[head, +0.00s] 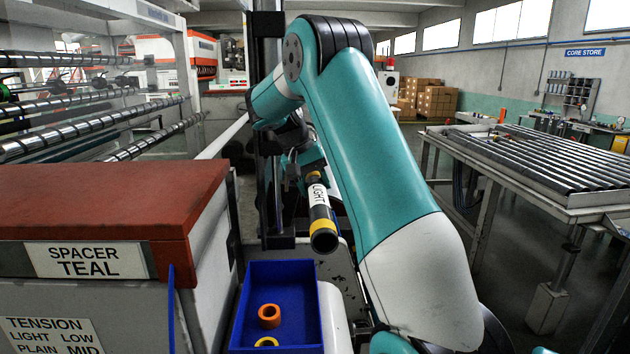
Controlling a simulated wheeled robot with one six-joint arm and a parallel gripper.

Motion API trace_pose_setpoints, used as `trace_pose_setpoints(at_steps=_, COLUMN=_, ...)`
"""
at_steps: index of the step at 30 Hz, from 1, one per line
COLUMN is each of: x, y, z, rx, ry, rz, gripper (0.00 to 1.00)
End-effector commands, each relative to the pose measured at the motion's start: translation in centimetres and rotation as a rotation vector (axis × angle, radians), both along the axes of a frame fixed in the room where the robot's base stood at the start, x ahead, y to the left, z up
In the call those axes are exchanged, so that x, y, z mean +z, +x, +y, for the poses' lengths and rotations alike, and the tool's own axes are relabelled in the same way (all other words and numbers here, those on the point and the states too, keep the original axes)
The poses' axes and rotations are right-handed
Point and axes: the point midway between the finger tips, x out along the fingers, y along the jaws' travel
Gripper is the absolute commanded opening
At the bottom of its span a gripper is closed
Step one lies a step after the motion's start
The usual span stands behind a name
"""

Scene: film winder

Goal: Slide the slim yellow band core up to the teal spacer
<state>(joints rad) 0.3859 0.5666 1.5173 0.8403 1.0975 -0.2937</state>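A slim dark tube with yellow bands and a white "LIGHT" label (318,195) points toward me, its open end facing the camera. I cannot tell for certain whether it is the yellow band core. My gripper (293,165) seems to be the dark part at the tube's far end, below my forearm. The fingers are too small and dark to show whether they are shut on the tube. I cannot make out the teal spacer; a sign reading "SPACER TEAL" (86,261) is on the red-topped cabinet (110,195).
A blue bin (284,274) below the tube holds an orange ring (269,316) and a yellow ring (266,342). Ribbed rollers (90,105) of a machine stand at left. A roller table (545,160) is at right, with open floor between it and my arm.

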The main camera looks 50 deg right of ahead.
Motion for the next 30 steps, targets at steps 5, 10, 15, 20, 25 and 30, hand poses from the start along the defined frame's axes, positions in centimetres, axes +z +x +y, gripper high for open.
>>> trace_pose_setpoints(at_steps=5, x=0.1, y=0.5, z=-0.6, rx=0.0, ry=0.0, rz=0.0, gripper=0.21)
trace_pose_setpoints(at_steps=10, x=0.0, y=0.5, z=-0.6, rx=0.0, ry=0.0, rz=0.0, gripper=0.21)
trace_pose_setpoints(at_steps=15, x=0.0, y=0.6, z=-0.6, rx=0.0, ry=0.0, rz=0.0, gripper=0.21)
trace_pose_setpoints(at_steps=20, x=0.4, y=1.1, z=-1.2, rx=0.0, ry=0.001, rz=0.001, gripper=0.21)
trace_pose_setpoints(at_steps=25, x=0.3, y=1.8, z=-2.0, rx=-0.002, ry=0.001, rz=0.001, gripper=0.21)
trace_pose_setpoints(at_steps=30, x=0.0, y=2.6, z=-2.9, rx=-0.001, ry=-0.001, rz=-0.001, gripper=0.21)
